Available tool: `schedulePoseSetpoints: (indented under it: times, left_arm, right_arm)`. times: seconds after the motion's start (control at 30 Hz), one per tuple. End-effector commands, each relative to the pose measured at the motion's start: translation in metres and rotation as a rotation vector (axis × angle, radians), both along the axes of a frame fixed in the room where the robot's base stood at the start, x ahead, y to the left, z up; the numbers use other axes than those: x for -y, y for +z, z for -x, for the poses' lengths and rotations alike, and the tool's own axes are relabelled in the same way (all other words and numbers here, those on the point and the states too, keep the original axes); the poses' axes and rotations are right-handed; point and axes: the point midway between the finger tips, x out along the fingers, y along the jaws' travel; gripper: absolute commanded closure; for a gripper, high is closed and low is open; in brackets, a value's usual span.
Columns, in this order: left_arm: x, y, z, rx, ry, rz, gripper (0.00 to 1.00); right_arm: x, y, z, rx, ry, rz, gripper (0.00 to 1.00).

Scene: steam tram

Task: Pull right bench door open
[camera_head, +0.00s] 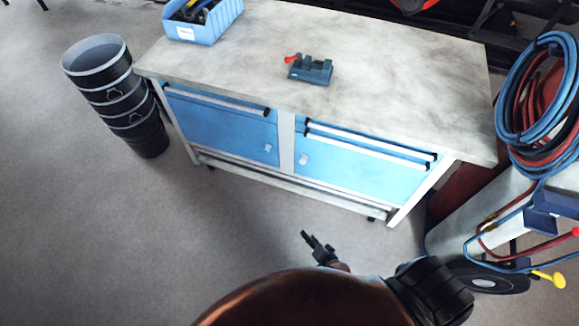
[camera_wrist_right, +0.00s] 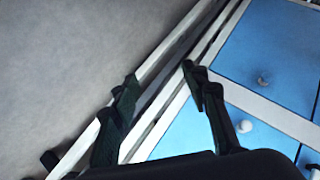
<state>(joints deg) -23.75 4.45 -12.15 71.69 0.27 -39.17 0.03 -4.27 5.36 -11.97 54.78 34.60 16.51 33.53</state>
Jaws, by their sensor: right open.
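The right bench door (camera_head: 350,172) is a blue panel in the right half of the bench front and looks shut. Its small round knob (camera_head: 305,159) sits at its left edge, beside the white middle post. The right wrist view also shows this door (camera_wrist_right: 185,132) and its knob (camera_wrist_right: 243,126), to the right of my fingers. My right gripper (camera_head: 310,237) is open and empty, low in front of the bench and apart from the knob. In the wrist view its dark fingers (camera_wrist_right: 160,82) stand apart over the lower rail and door edge. My left gripper is out of view.
The left bench door (camera_head: 220,128) has its own knob (camera_head: 268,148). A blue bin (camera_head: 205,30) of tools and a small vise (camera_head: 311,70) stand on the bench top (camera_head: 400,70). Stacked dark buckets (camera_head: 135,125) are at left, coiled hoses (camera_head: 508,100) at right. Front-left floor is clear.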

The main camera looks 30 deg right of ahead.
Motion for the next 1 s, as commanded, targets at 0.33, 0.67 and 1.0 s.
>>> schedulePoseSetpoints:
  times: [0.33,0.67,1.0]
  left_arm:
    - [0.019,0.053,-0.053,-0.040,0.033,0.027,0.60]
    - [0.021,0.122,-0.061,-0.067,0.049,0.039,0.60]
    - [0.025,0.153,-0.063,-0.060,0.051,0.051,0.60]
  right_arm:
    - [0.044,0.134,-0.201,0.857,-0.717,-1.079,0.59]
    - [0.059,0.157,-0.227,1.236,-1.048,-1.779,0.59]
    - [0.084,0.160,-0.251,1.271,-1.075,-1.849,0.59]
